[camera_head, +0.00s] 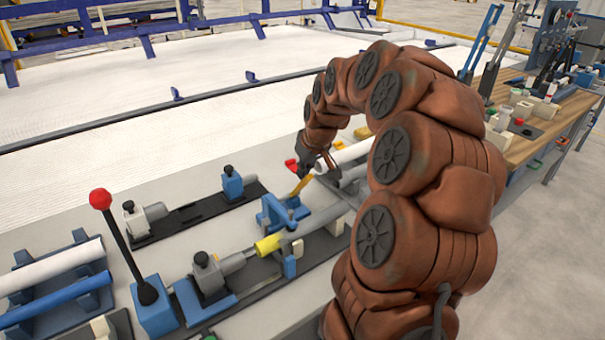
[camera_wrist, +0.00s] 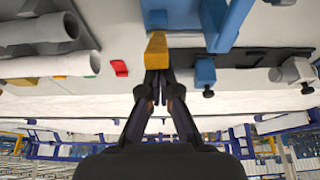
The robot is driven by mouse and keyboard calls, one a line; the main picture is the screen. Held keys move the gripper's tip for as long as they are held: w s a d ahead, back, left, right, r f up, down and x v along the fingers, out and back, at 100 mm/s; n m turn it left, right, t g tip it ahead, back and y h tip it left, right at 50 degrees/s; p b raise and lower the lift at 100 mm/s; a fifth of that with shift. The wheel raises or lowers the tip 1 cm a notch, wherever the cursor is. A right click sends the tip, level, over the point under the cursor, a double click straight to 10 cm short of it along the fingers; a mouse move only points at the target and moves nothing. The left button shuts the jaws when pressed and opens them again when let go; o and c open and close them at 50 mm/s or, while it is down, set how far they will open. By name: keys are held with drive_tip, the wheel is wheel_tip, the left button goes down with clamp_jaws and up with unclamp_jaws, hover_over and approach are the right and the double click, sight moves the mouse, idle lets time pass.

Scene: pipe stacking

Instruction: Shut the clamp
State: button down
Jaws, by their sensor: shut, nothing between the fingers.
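The clamp (camera_head: 283,212) is a blue block on the bench in the middle of the head view. Its yellow handle (camera_head: 300,187) sticks up at a slant, and my gripper (camera_head: 318,168) is beside its upper end. In the wrist view the yellow handle (camera_wrist: 158,55) lies straight ahead of my gripper (camera_wrist: 158,80), with the blue clamp body (camera_wrist: 172,18) behind it. The fingertips are together, with nothing between them, and appear at or very close to the handle's end. I cannot tell whether they touch it.
A grey pipe with a yellow end (camera_head: 268,245) lies in front of the clamp. A white pipe (camera_head: 352,152) lies behind my gripper, near a red piece (camera_head: 291,165). A lever with a red knob (camera_head: 100,199) stands at left. The white conveyor bed (camera_head: 200,120) beyond is clear.

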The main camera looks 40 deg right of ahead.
drive_tip(key=shift+s, duration=0.1)
drive_tip(key=v, duration=1.2)
drive_tip(key=s+a+f+g, duration=0.1)
drive_tip(key=s+a, duration=0.2)
drive_tip(key=a, duration=0.3)
drive_tip(key=s+a+f+n+g+y, duration=0.1)
drive_tip(key=s+a+f, duration=0.15)
drive_tip(key=a, duration=0.35)
drive_tip(key=s+a+f+g, duration=0.1)
drive_tip(key=s+a, duration=0.2)
drive_tip(key=a, duration=0.3)
drive_tip(key=s+a+f+g, duration=0.1)
drive_tip(key=s+a+f, duration=0.2)
drive_tip(key=s, duration=0.6)
drive_tip(key=s+a+f+g+p, duration=0.1)
drive_tip(key=s+a+f, duration=0.3)
drive_tip(key=s, duration=0.6)
drive_tip(key=shift+a+g+h, duration=0.3)
drive_tip(key=shift+a+g, duration=0.25)
drive_tip(key=shift+g, duration=0.15)
